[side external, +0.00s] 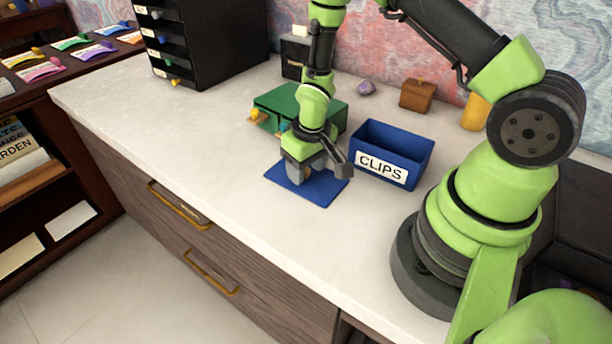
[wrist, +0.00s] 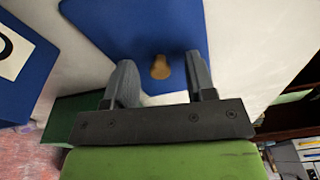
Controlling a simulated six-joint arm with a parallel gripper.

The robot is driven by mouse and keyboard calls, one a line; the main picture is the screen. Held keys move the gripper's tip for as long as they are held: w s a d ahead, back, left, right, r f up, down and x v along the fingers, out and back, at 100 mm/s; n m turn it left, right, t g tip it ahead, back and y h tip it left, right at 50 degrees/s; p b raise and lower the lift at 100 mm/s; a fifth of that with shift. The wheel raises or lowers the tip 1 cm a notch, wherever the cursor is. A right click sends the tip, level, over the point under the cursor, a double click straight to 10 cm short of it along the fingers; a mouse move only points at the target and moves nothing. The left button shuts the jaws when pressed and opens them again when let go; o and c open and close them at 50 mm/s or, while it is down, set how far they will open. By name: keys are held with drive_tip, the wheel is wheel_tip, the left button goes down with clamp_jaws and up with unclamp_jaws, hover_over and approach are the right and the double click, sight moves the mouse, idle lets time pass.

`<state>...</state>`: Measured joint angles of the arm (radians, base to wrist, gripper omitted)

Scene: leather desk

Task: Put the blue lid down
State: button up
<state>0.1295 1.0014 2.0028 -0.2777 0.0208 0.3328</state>
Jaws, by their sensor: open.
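The blue lid (side external: 315,188) is a flat blue plate lying on the pale desktop, in front of the blue box labelled CLIPS. It also shows in the wrist view (wrist: 140,30), with a tan knob (wrist: 160,67) on it. My gripper (side external: 318,174) is low over the lid and partly hides it in the side view. In the wrist view my gripper (wrist: 164,75) has its fingers apart, one on each side of the knob, with gaps showing between knob and fingers. The blue CLIPS box (side external: 391,152) stands open just behind and right of the lid.
A green box (side external: 299,103) stands behind my gripper. A black drawer unit (side external: 210,40) is at the back left. A brown box (side external: 418,95), a purple stone (side external: 366,87) and a yellow cylinder (side external: 475,113) are along the wall. The desktop left of the lid is clear.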

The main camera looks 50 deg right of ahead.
drive_tip(key=shift+c, duration=0.3)
clamp_jaws()
drive_tip(key=shift+r, duration=0.15)
